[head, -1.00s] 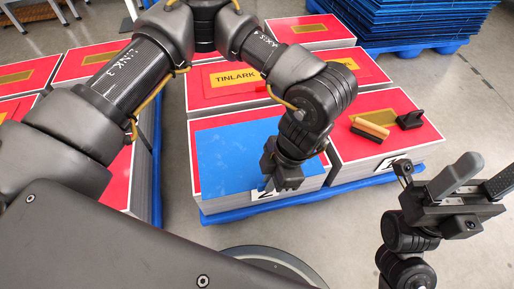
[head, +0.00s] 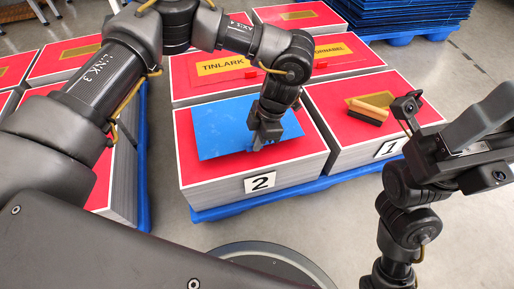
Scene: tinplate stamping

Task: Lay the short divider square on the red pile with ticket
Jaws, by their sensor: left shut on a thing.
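The short divider is a blue sheet (head: 225,130) lying over the top of a red-topped pile (head: 195,172) whose front bears a white ticket (head: 260,182) marked 2. Red shows in front of the sheet and along its left side. Its front edge runs roughly along the pile's front edge. My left gripper (head: 262,143) is shut on the sheet's front edge, right of its middle. I cannot tell whether the sheet rests fully on the pile. My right gripper (head: 492,128) is at the right, apart from the piles, with its fingers apart and empty.
The neighbouring red pile (head: 335,120) has ticket 1 (head: 390,148) and a wooden-handled brush (head: 368,110) on top. Red piles with yellow labels, one reading TINLARK (head: 220,66), stand behind. A blue pallet (head: 225,211) is underneath. Blue stacks (head: 410,14) stand at the back.

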